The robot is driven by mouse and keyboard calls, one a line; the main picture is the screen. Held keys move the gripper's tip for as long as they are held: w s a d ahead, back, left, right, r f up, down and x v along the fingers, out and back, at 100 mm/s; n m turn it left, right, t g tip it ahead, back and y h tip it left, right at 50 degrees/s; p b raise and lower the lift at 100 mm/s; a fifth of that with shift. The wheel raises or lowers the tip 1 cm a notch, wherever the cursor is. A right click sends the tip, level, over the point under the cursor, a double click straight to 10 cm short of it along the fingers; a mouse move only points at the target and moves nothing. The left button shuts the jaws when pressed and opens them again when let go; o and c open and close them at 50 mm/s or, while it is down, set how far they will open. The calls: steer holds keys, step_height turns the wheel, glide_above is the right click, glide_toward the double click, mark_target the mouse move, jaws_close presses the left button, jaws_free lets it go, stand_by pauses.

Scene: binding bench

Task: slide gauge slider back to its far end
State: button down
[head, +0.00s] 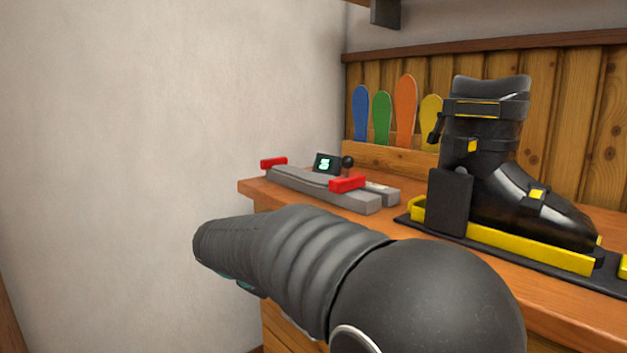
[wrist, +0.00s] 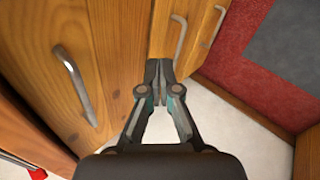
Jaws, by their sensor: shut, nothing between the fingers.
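The gauge (head: 320,191) is a long grey bar on the left end of the bench top. A red block (head: 273,163) sits at its far left end and another red block (head: 347,183) toward its near right end. A small dark display (head: 326,163) with a lit digit and a black ball knob (head: 347,161) stand behind the bar. I cannot tell for sure which part is the slider. My gripper (wrist: 160,75) is shut and empty in the wrist view, pointing at wooden cabinet fronts. In the head view only my arm shows, in front of the bench.
A black ski boot (head: 487,165) stands in a yellow-edged holder right of the gauge. Coloured ski shapes (head: 405,108) line the back wall. Metal handles (wrist: 78,82) stick out from the cabinet fronts. A bare wall (head: 130,150) closes the left side.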

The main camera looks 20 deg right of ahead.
mark_target(348, 172)
steer(key=w+r+t+h, duration=0.3)
steer(key=w+r+h, duration=0.4)
steer(key=w+r, duration=0.65)
step_height(348, 172, up, 10)
steer(key=s+d+m+h, duration=0.1)
steer(key=s+d+h, duration=0.2)
steer(key=shift+g, duration=0.3)
steer(key=x, duration=0.8)
steer(key=shift+w+d, duration=0.2)
steer(key=shift+w, duration=0.05)
steer(key=shift+s+d+r, duration=0.25)
steer(key=shift+s+d, duration=0.7)
steer(key=shift+s, duration=0.1)
steer(key=shift+s+d, duration=0.35)
steer(key=shift+s, duration=0.1)
